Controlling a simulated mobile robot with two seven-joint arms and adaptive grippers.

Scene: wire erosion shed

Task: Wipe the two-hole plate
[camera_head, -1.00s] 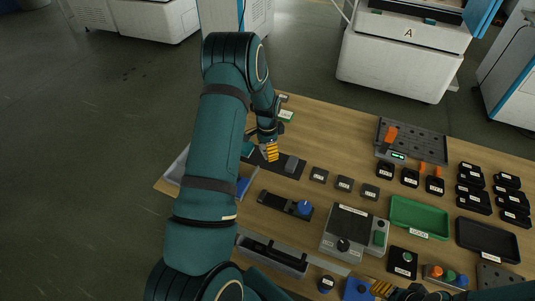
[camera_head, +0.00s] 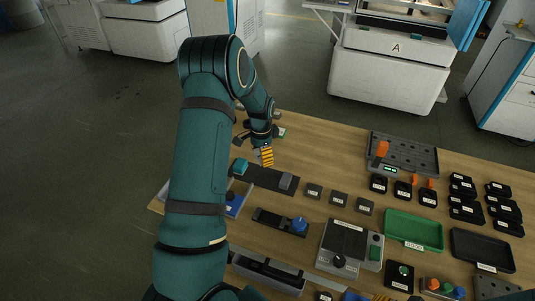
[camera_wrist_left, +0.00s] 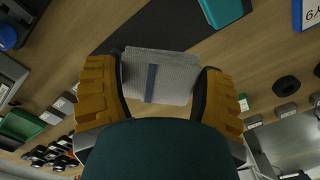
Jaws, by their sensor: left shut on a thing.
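My left gripper (camera_head: 265,156) is beyond the dark strip at the table's left part. In the left wrist view its yellow ribbed fingers (camera_wrist_left: 160,88) are shut on a grey textured pad (camera_wrist_left: 178,75) with a dark blue stripe. The pad is largely hidden in the head view. The dark strip (camera_head: 263,178) carries a teal block (camera_head: 240,166) and a grey block (camera_head: 286,181); the teal block also shows in the left wrist view (camera_wrist_left: 222,10). I cannot pick out the two-hole plate with certainty. A yellow tip of my right gripper (camera_head: 384,298) shows at the bottom edge.
A dark rack (camera_head: 404,150) is at the back right. Bare wood (camera_head: 325,150) lies between the left gripper and the rack.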

